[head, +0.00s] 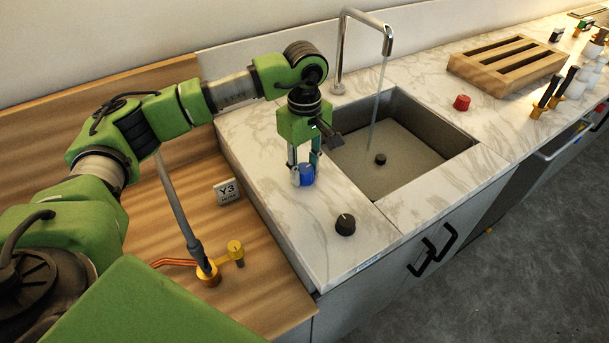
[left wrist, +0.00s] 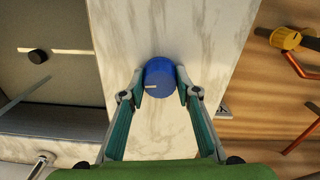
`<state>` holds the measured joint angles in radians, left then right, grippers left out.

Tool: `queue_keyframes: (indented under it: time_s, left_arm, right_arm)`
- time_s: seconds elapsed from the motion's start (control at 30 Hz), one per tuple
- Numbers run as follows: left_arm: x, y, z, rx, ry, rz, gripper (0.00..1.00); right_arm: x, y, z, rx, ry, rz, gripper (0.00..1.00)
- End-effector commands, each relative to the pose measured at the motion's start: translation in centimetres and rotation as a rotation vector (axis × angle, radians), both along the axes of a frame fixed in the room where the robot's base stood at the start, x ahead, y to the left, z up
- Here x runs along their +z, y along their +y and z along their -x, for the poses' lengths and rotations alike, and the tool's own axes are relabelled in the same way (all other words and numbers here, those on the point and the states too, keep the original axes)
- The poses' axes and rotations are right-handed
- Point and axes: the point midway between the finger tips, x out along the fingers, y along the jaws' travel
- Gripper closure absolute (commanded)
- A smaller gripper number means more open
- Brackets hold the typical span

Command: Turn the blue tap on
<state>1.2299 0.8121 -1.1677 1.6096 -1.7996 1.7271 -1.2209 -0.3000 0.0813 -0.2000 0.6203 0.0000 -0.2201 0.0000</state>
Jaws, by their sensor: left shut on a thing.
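The blue tap (head: 303,176) is a round knob on the marble counter, left of the sink. It also shows in the left wrist view (left wrist: 160,78), with a pale mark line on its top. My left gripper (head: 302,172) points down at it from above, its two fingers on either side and closed against the knob. In the left wrist view the fingertips (left wrist: 160,92) touch its sides. Water runs in a thin stream from the chrome faucet (head: 345,45) into the sink (head: 425,158). My right gripper is not in view.
A black knob (head: 345,224) stands nearer the counter's front edge, and a red knob (head: 462,103) sits right of the sink. A wooden rack (head: 507,62) lies further right. A yellow valve (head: 235,249) and a Y3 sign (head: 227,191) are on the wooden surface at left.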

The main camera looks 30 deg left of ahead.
Motion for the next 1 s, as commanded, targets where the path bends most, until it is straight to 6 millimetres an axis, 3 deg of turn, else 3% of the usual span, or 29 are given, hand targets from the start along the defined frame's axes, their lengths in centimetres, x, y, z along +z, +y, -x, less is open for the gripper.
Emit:
queue_keyframes:
  time_s: [0.3, 0.87, 0.9, 0.97, 1.0]
  left_arm:
    - [0.1, 0.0, -0.1, -0.134, -0.005, 0.002, 0.92]
    - [0.2, -0.1, -0.1, -0.167, -0.005, 0.002, 0.92]
    - [0.2, -0.1, -0.1, -0.166, -0.005, 0.001, 0.68]
    - [0.2, 0.0, -0.1, -0.166, -0.005, 0.001, 0.54]
    - [0.2, 0.0, -0.1, -0.166, -0.005, 0.001, 0.54]
  right_arm:
    - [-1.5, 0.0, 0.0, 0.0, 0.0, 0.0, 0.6]
    - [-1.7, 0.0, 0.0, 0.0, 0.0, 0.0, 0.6]
    - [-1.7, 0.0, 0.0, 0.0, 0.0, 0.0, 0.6]
    - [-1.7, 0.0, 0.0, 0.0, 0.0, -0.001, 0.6]
    - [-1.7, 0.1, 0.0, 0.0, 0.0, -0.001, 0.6]
